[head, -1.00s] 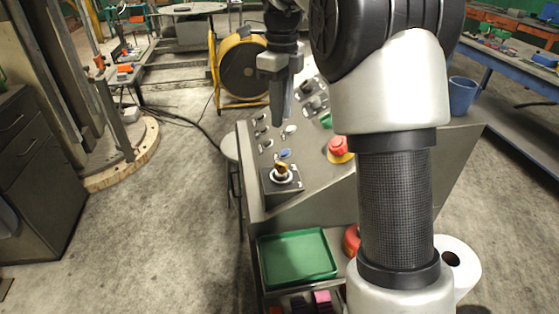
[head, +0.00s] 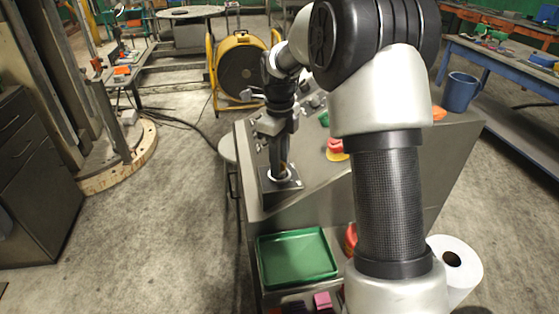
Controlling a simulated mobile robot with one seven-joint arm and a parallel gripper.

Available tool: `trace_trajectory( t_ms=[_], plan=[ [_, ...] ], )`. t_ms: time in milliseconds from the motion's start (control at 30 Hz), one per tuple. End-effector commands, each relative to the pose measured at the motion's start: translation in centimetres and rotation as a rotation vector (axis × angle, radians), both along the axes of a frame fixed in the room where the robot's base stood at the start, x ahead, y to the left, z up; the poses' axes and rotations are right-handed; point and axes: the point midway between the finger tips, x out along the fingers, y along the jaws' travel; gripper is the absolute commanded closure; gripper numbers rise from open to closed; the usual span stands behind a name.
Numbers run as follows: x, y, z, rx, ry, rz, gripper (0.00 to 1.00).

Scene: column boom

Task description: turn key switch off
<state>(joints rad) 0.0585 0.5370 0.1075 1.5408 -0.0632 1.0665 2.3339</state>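The key switch (head: 281,184) is a square dark plate with a round pale collar at the near left corner of the sloped control panel (head: 318,180). My gripper (head: 279,168) points down at it, its fingertips around or right at the brass key. A sliver of the key's brass colour shows between the fingers; the rest is hidden. I cannot tell whether the fingers touch the key or how far apart they are. The key's angle cannot be read.
A red emergency button (head: 337,146) on a yellow base sits on the panel to the right, partly behind my arm. A green tray (head: 296,256) lies on a shelf below. A paper roll (head: 455,262) is at the lower right.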

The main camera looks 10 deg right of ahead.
Motion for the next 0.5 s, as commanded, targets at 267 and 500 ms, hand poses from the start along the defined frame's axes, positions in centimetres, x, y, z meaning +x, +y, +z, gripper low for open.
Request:
trace_trajectory(
  t_ms=[267, 500],
  plan=[
    [-0.02, 0.01, 0.0, 0.0, 0.0, 0.0, 0.84],
    [-0.02, 0.01, 0.02, 0.001, 0.001, 0.001, 1.0]
  ],
)
